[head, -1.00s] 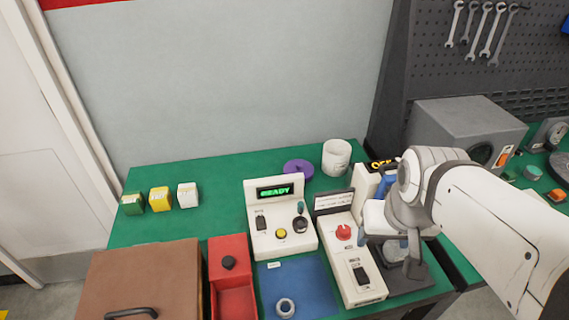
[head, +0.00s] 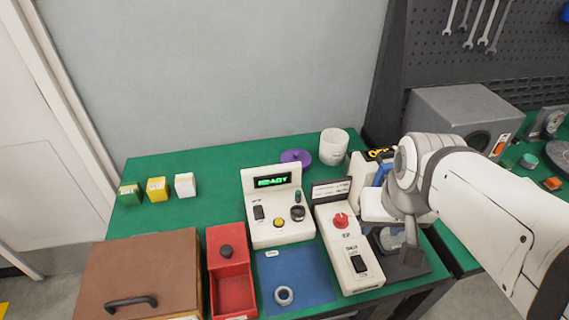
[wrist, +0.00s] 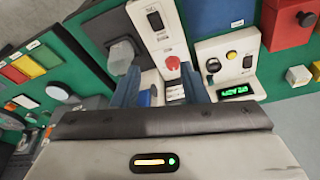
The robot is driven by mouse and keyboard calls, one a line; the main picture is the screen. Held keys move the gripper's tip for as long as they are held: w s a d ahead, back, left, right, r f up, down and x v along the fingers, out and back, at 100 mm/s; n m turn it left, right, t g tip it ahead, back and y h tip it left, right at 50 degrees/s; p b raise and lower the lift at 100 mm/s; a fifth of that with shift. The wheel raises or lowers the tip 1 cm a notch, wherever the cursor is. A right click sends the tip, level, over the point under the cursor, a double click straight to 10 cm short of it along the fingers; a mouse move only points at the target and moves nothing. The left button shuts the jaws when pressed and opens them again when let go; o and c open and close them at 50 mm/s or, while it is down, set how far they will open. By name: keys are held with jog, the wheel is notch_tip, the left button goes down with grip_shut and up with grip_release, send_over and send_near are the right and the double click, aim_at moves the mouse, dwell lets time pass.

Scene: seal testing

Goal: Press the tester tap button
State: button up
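The tester (head: 270,205) is a white box with a green READY display (head: 272,181). Its sloped face carries a yellow button (head: 279,223), a black knob (head: 297,213), a small teal part and a black switch (head: 258,213). In the wrist view the tester (wrist: 222,48) is upside down, right of my fingers, with the yellow button (wrist: 231,55) in plain sight. My gripper (wrist: 160,80) is open, with two blue fingers apart and nothing seen held. It is right of the tester, over the far end of the neighbouring white unit, clear of the yellow button.
The white unit (head: 350,255) with a red knob (head: 341,220) stands right of the tester. A blue mat (head: 300,280) bears a grey ring (head: 284,296). A red tray (head: 231,290), brown case (head: 150,275), white cup (head: 333,147) and purple disc (head: 296,157) stand around.

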grip_shut()
dwell(1.3)
